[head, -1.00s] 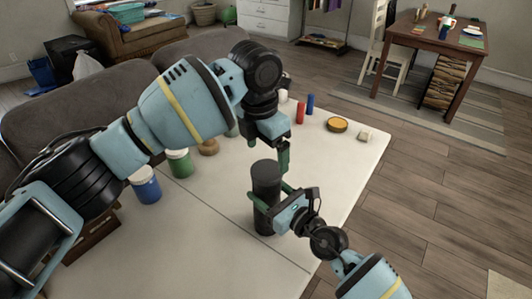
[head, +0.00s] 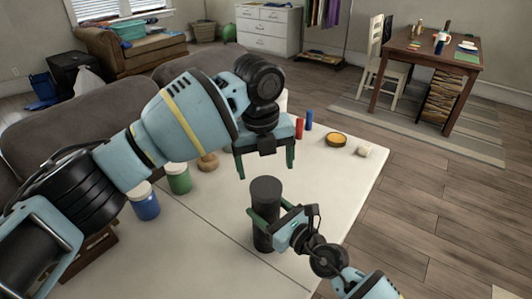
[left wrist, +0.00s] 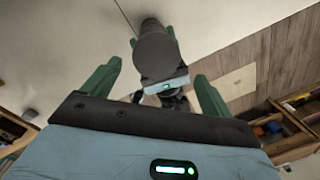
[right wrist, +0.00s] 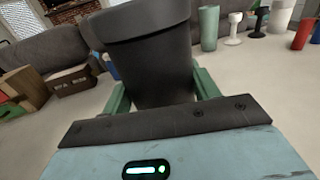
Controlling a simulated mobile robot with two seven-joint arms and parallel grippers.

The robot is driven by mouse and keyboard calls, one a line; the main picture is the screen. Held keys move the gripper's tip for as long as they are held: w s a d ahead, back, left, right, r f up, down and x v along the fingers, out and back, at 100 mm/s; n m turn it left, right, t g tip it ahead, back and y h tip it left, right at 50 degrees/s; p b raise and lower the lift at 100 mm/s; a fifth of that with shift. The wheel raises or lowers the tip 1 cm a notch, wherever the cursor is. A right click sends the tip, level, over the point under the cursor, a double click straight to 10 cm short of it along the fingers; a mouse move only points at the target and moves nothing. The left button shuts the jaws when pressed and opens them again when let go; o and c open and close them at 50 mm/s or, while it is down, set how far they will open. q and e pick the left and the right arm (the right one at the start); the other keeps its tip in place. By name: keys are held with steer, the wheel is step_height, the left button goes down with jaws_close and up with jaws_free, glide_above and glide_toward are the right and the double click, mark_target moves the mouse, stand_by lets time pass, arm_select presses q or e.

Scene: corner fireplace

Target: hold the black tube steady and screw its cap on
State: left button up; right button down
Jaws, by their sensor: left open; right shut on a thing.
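The black tube (head: 264,236) stands upright on the white table (head: 215,232). A slightly wider dark cap (head: 265,188) sits on its top; it also shows in the right wrist view (right wrist: 145,20). I cannot tell how tightly it is screwed. My right gripper (head: 262,219) is shut around the tube's body below the cap. My left gripper (head: 264,174) is open and empty just above the cap, its two fingers pointing down and spread to either side. In the left wrist view the cap (left wrist: 156,50) lies between the fingers' directions, beyond them.
A blue jar (head: 144,204) and a green jar (head: 178,179) stand left of the tube. A red cylinder (head: 300,128), a blue cylinder (head: 309,120), an orange-yellow dish (head: 336,139) and a small pale block (head: 363,151) lie toward the far right corner. The table around the tube is clear.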

arm_select(q)
steer(key=n, duration=0.6)
steer(key=shift+r, duration=0.2)
steer(key=n, duration=0.5)
steer(key=shift+r, duration=0.15)
steer(key=n, duration=0.4)
steer(key=shift+r+n, duration=0.15)
steer(key=shift+n, duration=0.15)
steer(key=n, duration=0.4)
steer(key=shift+r+n, duration=0.1)
steer(key=shift+n, duration=0.2)
steer(key=n, duration=0.4)
steer(key=shift+r+n, duration=0.15)
steer(key=shift+n, duration=0.15)
steer(key=n, duration=0.4)
steer(key=shift+r+n+y, duration=0.15)
steer(key=shift+n+y, duration=0.15)
steer(key=n, duration=0.4)
steer(key=shift+r+n, duration=0.15)
steer(key=shift+n, duration=0.15)
steer(key=n, duration=0.5)
steer(key=shift+r+n+g, duration=0.15)
steer(key=shift+n+g, duration=0.15)
steer(key=shift+n, duration=0.1)
